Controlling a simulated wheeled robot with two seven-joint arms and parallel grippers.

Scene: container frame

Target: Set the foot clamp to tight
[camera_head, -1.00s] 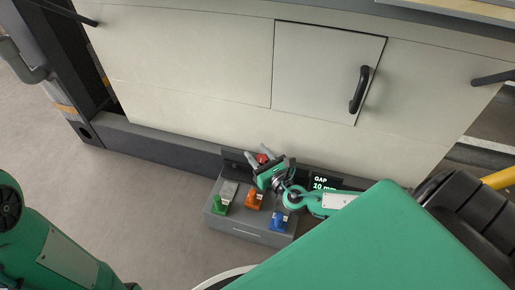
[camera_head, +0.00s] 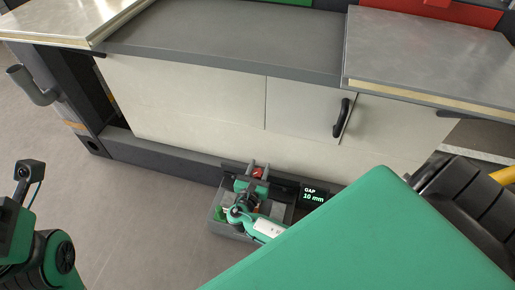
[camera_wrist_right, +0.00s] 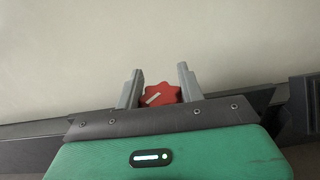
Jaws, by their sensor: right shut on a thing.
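The foot clamp's red lobed knob (camera_head: 258,173) sits low in front of the pale panel, at the back of a grey box (camera_head: 228,228). It also shows in the right wrist view (camera_wrist_right: 161,94), with a pale stripe on its face slanting up to the right. My right gripper (camera_head: 259,171) has its two grey fingers on either side of the knob and is shut on it.
A green lever (camera_head: 220,213) shows on the box; my right arm hides much of the box. A cabinet door with a black handle (camera_head: 341,118) is above. Pale worktops (camera_head: 430,55) overhang higher up. Floor to the left is clear.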

